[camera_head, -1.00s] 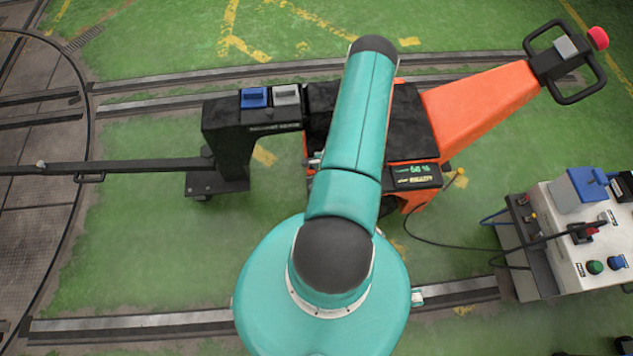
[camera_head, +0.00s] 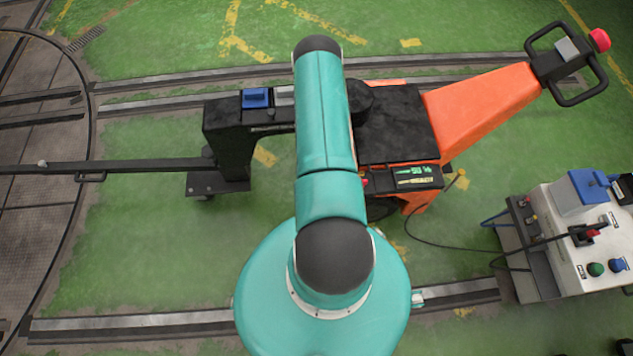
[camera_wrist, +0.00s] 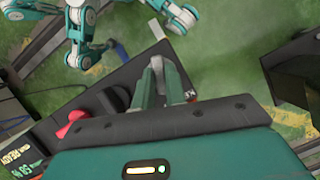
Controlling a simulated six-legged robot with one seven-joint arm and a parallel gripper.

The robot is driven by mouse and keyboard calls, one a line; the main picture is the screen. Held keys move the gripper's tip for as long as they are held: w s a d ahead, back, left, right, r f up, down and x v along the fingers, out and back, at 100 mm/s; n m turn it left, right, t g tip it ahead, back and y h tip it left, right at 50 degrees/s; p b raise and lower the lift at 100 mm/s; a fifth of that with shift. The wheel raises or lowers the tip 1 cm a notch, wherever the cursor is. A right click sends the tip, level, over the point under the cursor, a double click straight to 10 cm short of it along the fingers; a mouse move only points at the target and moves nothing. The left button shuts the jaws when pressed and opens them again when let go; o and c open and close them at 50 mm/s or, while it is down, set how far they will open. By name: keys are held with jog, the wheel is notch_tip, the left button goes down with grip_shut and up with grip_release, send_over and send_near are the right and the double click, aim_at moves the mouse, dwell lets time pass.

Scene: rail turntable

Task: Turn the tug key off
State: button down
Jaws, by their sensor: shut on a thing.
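The orange tug (camera_head: 478,103) stands on the rails in the head view, with a black top and a lit display panel (camera_head: 415,176) at its near side. In the wrist view my gripper (camera_wrist: 163,72) is at the tug's black panel, its two fingers close together. It is shut on what I take to be the tug key, which the fingers hide. The lit display (camera_wrist: 22,158), with the word READY legible, is at the lower left. A red knob (camera_wrist: 74,124) sits left of my fingers. My arm hides my gripper in the head view.
A control box (camera_head: 560,225) with coloured buttons stands at the right, with a cable (camera_head: 440,243) running towards the tug. A black coupling frame with a blue block (camera_head: 255,97) and a long bar (camera_head: 120,166) extend left to the turntable (camera_head: 35,190). Green floor around is open.

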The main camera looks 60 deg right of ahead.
jog(key=n+g, duration=0.1)
jog(key=n, duration=0.2)
jog(key=shift+w+h, duration=0.1)
jog(key=shift+h, duration=0.2)
jog(key=shift+n, duration=0.4)
jog(key=c, duration=1.4)
grip_release()
jog(key=shift+c, duration=0.2)
jog(key=v, duration=1.3)
jog(key=shift+w+r, duration=0.2)
jog(key=shift+r, duration=0.2)
jog(key=shift+a, duration=0.1)
